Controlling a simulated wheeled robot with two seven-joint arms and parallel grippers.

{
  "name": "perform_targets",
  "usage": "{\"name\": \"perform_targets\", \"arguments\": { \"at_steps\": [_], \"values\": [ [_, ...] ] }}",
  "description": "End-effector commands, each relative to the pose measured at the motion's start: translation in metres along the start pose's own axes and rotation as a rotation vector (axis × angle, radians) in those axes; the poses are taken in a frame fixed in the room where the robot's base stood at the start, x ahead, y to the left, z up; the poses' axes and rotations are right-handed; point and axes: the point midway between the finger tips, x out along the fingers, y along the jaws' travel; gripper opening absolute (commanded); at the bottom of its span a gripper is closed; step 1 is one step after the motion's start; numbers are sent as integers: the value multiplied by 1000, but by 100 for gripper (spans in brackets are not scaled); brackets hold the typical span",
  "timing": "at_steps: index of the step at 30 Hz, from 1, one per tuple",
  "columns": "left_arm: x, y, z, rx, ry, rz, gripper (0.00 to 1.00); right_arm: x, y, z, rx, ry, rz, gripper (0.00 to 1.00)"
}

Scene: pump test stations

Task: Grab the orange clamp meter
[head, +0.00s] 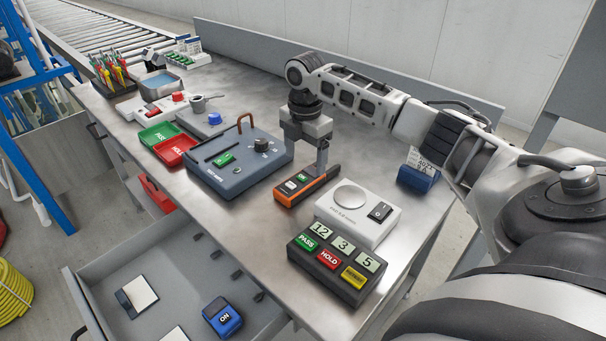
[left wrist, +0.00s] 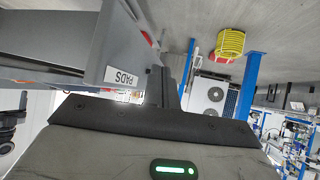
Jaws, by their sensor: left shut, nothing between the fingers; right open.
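The orange clamp meter (head: 308,184), with a dark face and a small green display, lies on the metal bench between the blue-grey test unit and the white device. My right gripper (head: 320,170) points down at its far right end, with the fingers open. My left gripper (left wrist: 166,88) shows only in the left wrist view, shut and empty, near a grey panel labelled PADS (left wrist: 121,78).
The blue-grey test unit (head: 225,178) stands close left of the meter. The white device with a round plate (head: 358,218) and the PASS/HOLD button box (head: 337,268) are close right. An open drawer (head: 95,277) juts out below the bench front.

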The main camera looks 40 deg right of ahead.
Motion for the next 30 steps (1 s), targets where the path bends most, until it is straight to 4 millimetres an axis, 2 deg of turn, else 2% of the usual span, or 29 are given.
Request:
{"name": "perform_targets", "arguments": {
  "at_steps": [3,8,15,18,26,29,30],
  "values": [
    [1,0,-1,0,2,0,0,13,0,0,-1,0,-1,78],
    [1,0,-4,1,7,0,0,23,0,0,0,0,-1,78],
    [1,-1,-8,1,12,-2,0,58,4,-2,1,-1,-2,78],
    [1,-1,-8,0,14,-2,0,67,4,-2,-1,-1,-1,78],
    [1,-1,-7,-1,13,-3,0,69,4,-2,-1,-1,1,78],
    [1,-1,-7,-1,12,-3,0,69,4,-2,-1,-1,1,53],
    [1,-1,-7,-1,12,-3,0,69,4,-2,-1,-1,1,42]
  ]
}}
